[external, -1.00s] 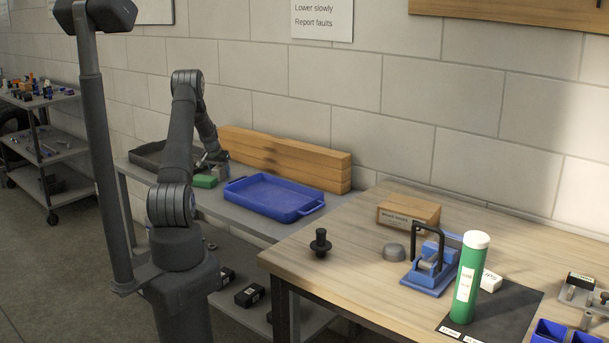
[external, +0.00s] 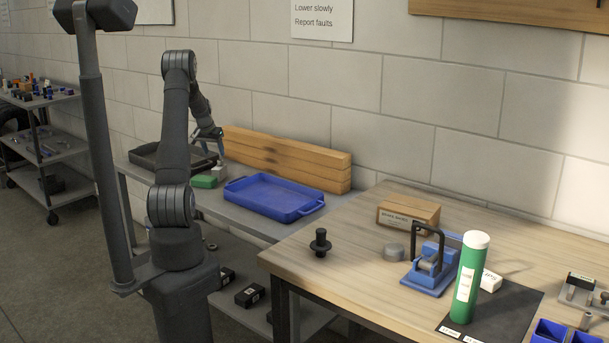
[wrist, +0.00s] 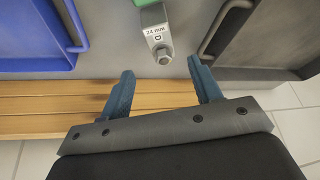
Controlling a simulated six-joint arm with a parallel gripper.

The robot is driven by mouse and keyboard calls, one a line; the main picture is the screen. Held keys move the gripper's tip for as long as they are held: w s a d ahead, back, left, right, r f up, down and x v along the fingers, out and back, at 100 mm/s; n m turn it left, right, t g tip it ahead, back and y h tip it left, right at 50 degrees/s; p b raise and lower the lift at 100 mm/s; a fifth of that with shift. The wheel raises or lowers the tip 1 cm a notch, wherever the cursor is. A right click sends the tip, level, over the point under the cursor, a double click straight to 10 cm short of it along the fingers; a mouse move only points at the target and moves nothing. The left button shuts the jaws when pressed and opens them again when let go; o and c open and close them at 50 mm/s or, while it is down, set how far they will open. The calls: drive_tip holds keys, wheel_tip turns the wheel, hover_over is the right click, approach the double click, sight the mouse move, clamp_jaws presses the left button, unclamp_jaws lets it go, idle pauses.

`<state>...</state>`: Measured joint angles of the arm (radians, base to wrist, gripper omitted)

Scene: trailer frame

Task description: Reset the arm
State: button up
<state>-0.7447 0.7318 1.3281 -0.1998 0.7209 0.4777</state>
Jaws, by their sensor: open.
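My gripper (external: 207,154) is open and empty above the grey shelf at the back left. Its two blue-grey fingers (wrist: 160,68) are spread apart in the wrist view. The green block (wrist: 153,14) is partly cut off at the top edge.
A blue tray (external: 316,211) lies right of the blocks and a dark tray (external: 146,162) lies left. Stacked wooden beams (external: 290,157) line the wall behind. The wooden workbench (external: 350,243) holds a green bottle (external: 468,278) and a blue fixture (external: 430,270). Space above the shelf is clear.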

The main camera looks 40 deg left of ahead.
sight(219, 162)
drive_tip(key=shift+f, duration=0.1)
drive_tip(key=x, duration=1.2)
drive_tip(key=shift+f, duration=0.2)
wheel_tip(219, 162, up, 3)
drive_tip(key=shift+f, duration=0.25)
drive_tip(key=shift+r, duration=0.45)
